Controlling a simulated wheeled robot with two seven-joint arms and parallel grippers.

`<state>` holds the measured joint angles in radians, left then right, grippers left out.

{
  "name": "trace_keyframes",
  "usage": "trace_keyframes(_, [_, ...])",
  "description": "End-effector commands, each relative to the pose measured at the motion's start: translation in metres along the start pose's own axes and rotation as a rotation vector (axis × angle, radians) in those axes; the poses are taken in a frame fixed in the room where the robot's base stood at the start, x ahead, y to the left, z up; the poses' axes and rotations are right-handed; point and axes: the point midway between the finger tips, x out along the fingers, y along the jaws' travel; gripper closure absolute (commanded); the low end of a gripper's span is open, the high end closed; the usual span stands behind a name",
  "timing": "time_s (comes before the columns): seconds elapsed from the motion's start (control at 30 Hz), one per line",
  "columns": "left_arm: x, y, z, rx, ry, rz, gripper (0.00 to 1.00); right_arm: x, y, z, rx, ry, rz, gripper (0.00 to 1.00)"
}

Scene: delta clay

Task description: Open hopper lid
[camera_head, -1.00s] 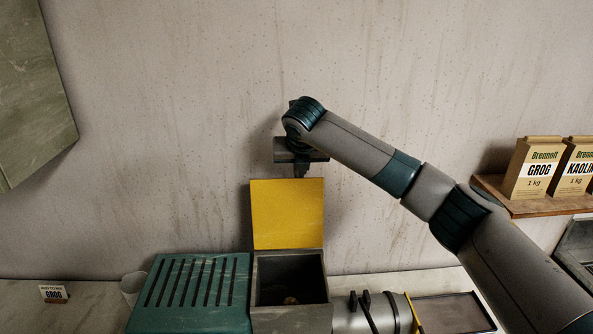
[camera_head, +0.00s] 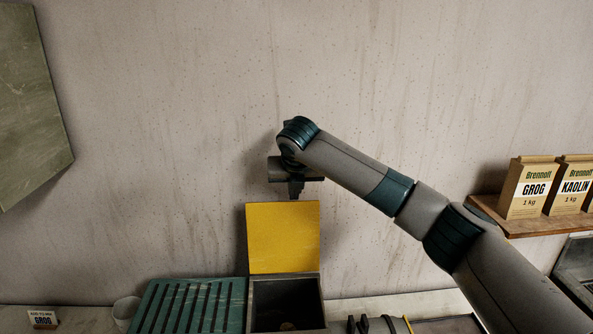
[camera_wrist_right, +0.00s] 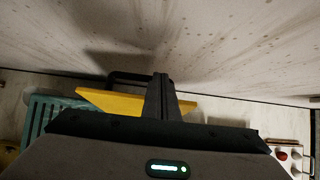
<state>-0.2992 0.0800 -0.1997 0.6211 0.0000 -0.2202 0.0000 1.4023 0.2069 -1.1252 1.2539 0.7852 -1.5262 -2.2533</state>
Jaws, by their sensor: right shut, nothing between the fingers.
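The yellow hopper lid (camera_head: 283,238) stands upright, open, at the back of the grey hopper box (camera_head: 286,303) in the head view. The dark inside of the box shows, with a small brownish lump at the bottom. My right gripper (camera_head: 295,194) is shut and empty, just above the lid's top edge. In the right wrist view the shut fingers (camera_wrist_right: 161,98) point past the yellow lid (camera_wrist_right: 115,102), and a dark handle (camera_wrist_right: 128,78) shows behind it. I cannot tell whether the fingers touch the lid. My left gripper is not in view.
A teal slatted cover (camera_head: 190,305) sits left of the hopper, with a pale cup (camera_head: 126,312) and a small GROG card (camera_head: 42,318) beyond. A shelf (camera_head: 545,224) at right holds a GROG bag (camera_head: 527,188) and a KAOLIN bag (camera_head: 569,186). The wall is close behind.

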Motion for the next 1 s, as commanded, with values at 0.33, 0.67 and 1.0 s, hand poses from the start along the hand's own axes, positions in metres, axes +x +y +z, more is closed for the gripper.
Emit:
trace_keyframes(0.33, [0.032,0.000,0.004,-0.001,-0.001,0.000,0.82,-0.057,0.000,-0.001,-0.001,-0.006,0.001,1.00])
trace_keyframes(0.67, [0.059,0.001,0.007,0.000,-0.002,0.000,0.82,-0.123,0.000,-0.001,-0.001,-0.004,0.001,1.00])
trace_keyframes(1.0, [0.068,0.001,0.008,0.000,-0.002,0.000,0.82,-0.158,0.000,-0.001,0.000,0.000,0.001,1.00])
